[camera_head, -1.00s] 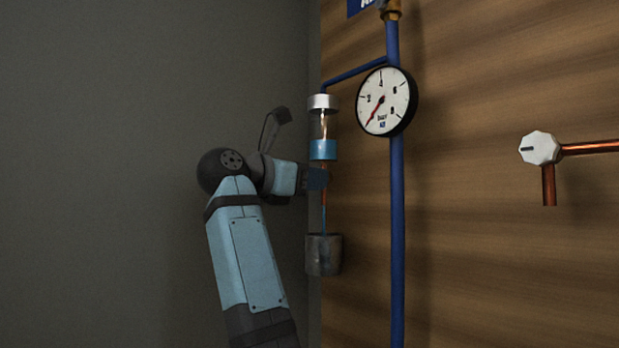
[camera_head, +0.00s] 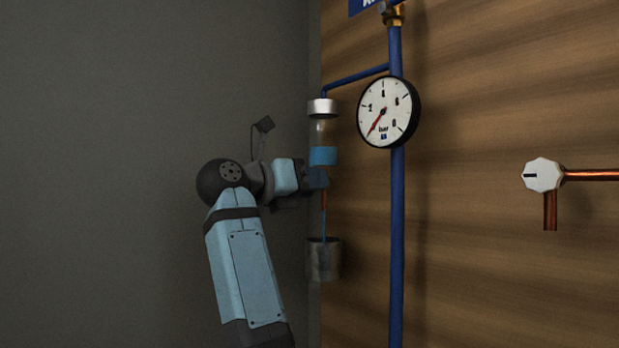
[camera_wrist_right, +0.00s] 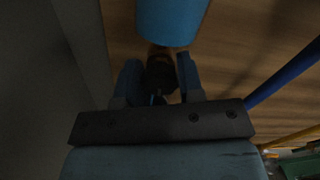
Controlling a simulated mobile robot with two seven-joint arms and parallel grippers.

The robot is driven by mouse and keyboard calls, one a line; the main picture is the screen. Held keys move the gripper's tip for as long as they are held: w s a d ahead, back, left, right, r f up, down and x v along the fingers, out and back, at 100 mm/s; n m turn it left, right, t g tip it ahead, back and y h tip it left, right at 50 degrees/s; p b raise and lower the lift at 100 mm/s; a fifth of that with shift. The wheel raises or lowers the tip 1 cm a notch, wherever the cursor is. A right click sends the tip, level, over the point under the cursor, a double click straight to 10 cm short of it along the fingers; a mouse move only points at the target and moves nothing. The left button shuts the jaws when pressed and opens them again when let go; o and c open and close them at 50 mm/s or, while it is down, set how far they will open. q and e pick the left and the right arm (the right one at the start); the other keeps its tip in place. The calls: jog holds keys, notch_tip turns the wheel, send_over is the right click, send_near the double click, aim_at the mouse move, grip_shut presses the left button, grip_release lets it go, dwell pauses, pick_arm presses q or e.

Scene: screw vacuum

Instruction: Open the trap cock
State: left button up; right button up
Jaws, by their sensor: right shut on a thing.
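The trap is a clear upright cylinder (camera_head: 323,132) with a silver cap, on the left edge of the wood panel. Blue liquid (camera_head: 323,156) fills its lower part. My right gripper (camera_head: 316,178) is just below it, shut on the trap cock, which it mostly hides in the head view. In the right wrist view my fingers (camera_wrist_right: 158,80) sit either side of the dark cock (camera_wrist_right: 160,72), below the blue trap bottom (camera_wrist_right: 170,20). A thin line, orange above and blue below (camera_head: 323,226), runs down to a grey cup (camera_head: 324,261). My left gripper is out of view.
A round gauge (camera_head: 388,111) with a red needle stands right of the trap on a blue vertical pipe (camera_head: 396,240). A white knob (camera_head: 542,175) on copper pipes is farther right. A bare grey wall (camera_head: 100,150) lies to the left.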

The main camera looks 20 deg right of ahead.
dwell(0.3)
jog(key=o, duration=0.9)
